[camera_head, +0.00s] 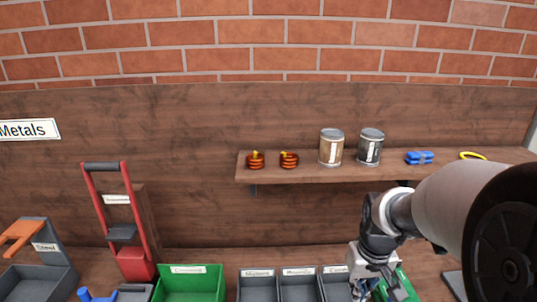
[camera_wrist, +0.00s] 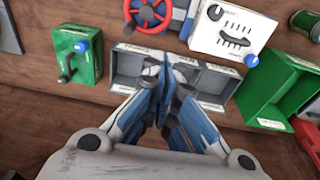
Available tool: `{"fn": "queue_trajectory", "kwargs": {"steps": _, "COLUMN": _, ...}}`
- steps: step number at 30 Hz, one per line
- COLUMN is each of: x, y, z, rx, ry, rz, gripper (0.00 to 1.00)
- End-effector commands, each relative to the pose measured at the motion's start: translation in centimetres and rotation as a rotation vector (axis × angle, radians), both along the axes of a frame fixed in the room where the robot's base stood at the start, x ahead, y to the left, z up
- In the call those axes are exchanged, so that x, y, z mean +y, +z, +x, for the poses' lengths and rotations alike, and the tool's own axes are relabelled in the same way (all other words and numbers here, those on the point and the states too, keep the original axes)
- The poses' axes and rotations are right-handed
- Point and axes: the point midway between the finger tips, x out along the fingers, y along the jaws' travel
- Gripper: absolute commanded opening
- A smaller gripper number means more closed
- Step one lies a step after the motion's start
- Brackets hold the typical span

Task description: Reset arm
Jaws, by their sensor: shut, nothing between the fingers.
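My gripper (camera_head: 366,278) is at the lower right of the head view, low over the row of bins, with my arm reaching in from the right. In the wrist view my gripper (camera_wrist: 166,68) has its blue and grey fingers together, with nothing between them. It is in front of the grey divided bin (camera_wrist: 125,65), and I cannot tell whether it touches it. In the head view the same grey bin (camera_head: 258,288) is partly hidden behind my gripper.
A shelf (camera_head: 310,168) holds two copper coils, two cans (camera_head: 331,147), a blue item (camera_head: 419,157) and a yellow ring (camera_head: 472,156). A green bin (camera_head: 190,283) and a red lever frame (camera_head: 133,265) stand left. The wrist view shows a white box (camera_wrist: 232,35) and red wheel (camera_wrist: 148,12).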

Motion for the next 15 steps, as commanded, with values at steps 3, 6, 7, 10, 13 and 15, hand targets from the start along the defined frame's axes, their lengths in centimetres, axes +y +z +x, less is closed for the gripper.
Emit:
{"fn": "queue_trajectory", "kwargs": {"steps": 3, "x": 1.9, "y": 3.8, "z": -3.4, "rx": -0.065, "ry": -0.002, "rz": -0.004, "gripper": 0.0}}
{"fn": "queue_trajectory", "kwargs": {"steps": 6, "x": 3.2, "y": 6.1, "z": -6.5, "rx": -0.112, "ry": -0.005, "rz": -0.003, "gripper": 0.0}}
{"fn": "queue_trajectory", "kwargs": {"steps": 7, "x": 3.6, "y": 6.6, "z": -7.4, "rx": -0.127, "ry": -0.007, "rz": -0.002, "gripper": 0.0}}
{"fn": "queue_trajectory", "kwargs": {"steps": 10, "x": 4.7, "y": 7.9, "z": -10.7, "rx": -0.174, "ry": -0.01, "rz": 0.003, "gripper": 0.0}}
{"fn": "queue_trajectory", "kwargs": {"steps": 13, "x": 5.6, "y": 8.5, "z": -13.7, "rx": -0.217, "ry": -0.013, "rz": 0.009, "gripper": 0.0}}
{"fn": "queue_trajectory", "kwargs": {"steps": 15, "x": 6.0, "y": 8.6, "z": -15.5, "rx": -0.24, "ry": -0.015, "rz": 0.014, "gripper": 0.0}}
